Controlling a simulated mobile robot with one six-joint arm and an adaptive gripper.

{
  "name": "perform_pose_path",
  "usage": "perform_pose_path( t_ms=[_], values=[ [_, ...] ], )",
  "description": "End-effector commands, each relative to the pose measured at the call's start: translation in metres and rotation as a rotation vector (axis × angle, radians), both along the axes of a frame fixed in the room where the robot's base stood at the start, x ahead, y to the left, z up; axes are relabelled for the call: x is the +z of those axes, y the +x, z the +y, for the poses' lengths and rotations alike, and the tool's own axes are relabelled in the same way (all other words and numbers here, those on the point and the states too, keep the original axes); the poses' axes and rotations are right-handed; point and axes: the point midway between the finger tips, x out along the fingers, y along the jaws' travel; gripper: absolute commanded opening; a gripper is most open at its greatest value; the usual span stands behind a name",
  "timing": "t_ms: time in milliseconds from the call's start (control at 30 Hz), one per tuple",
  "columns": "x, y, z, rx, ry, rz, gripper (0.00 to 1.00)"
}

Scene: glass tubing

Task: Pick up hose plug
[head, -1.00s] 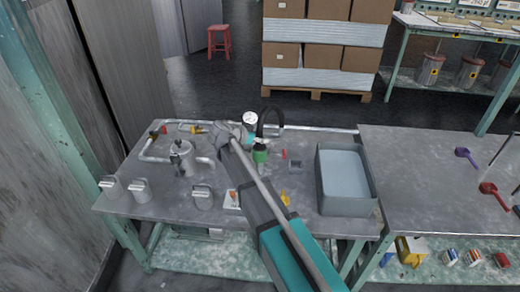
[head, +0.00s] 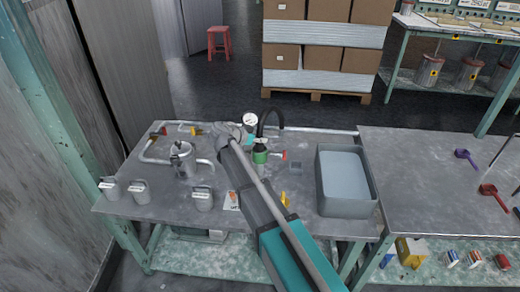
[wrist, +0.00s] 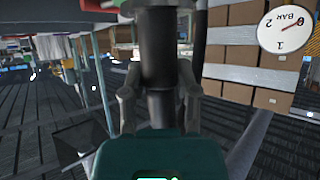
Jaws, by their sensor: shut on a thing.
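The hose plug is a dark cylindrical piece (wrist: 160,50) in the wrist view, wide above and narrower below. My gripper (wrist: 158,92) has one finger on each side of it and is shut on it. In the head view my gripper (head: 256,144) is at the back of the left table, by the black curved hose (head: 268,113) and a green-banded part (head: 260,156). The arm hides some of this area. I cannot tell in the head view whether the plug is still seated or free.
A white pressure gauge (head: 249,117) stands close to my gripper; it also shows in the wrist view (wrist: 284,25). A metal pot (head: 183,160) with pipes and several small canisters stand to the left. A grey bin (head: 346,207) is at the right. Boxes on a pallet stand behind.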

Motion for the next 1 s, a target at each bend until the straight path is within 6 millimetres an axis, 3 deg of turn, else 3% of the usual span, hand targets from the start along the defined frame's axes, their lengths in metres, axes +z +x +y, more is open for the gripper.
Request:
perform_pose_path(
  t_ms=[467,1000],
  values=[
    [0.008,0.000,0.000,0.000,0.000,0.000,0.00],
    [0.057,0.000,-0.001,-0.001,0.000,0.000,0.00]
  ],
)
